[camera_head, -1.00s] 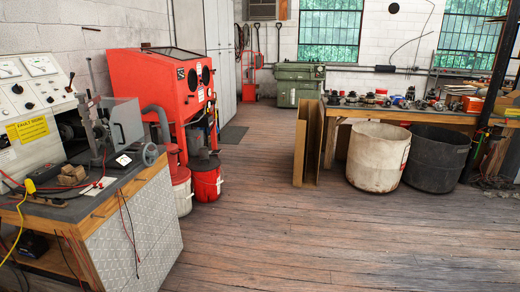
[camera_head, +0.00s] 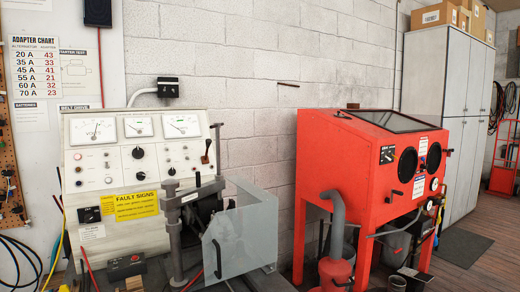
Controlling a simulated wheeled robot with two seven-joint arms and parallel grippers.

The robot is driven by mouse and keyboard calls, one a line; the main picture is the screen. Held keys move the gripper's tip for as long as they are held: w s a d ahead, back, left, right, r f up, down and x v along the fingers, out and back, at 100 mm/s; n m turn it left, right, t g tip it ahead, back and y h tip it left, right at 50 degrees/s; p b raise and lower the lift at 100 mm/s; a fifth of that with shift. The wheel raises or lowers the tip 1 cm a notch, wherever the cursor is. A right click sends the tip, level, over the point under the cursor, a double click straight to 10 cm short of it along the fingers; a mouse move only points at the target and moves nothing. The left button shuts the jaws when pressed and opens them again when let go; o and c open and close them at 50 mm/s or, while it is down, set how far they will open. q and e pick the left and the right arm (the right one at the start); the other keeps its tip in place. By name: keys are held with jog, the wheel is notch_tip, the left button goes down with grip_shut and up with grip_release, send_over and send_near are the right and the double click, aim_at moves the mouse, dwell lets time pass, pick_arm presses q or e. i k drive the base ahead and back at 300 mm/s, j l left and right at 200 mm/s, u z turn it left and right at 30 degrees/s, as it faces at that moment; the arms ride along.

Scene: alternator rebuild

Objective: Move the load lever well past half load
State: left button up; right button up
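The test bench (camera_head: 110,225) with its white meter panel stands at the left of the head view. A lever with a dark knob (camera_head: 217,127) rises at the panel's right edge, its rod running down behind the clamp stand. A smaller brown-handled lever (camera_head: 206,152) sits on the panel's right part, tilted slightly. I cannot tell from markings which of the two is the load lever. Neither of my grippers shows, and nothing is seen touching either lever.
A grey clamp stand (camera_head: 176,230) and a clear guard (camera_head: 243,232) stand in front of the panel's right side. A red blasting cabinet (camera_head: 345,165) stands to the right, with a grey locker (camera_head: 447,110) behind it. Open wooden floor (camera_head: 470,272) shows at the lower right.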

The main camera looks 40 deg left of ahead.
aim_at(209, 141)
jog(key=i+l, duration=0.1)
jog(key=i, duration=0.65)
jog(key=i+l+u, duration=0.1)
jog(key=i, duration=0.6)
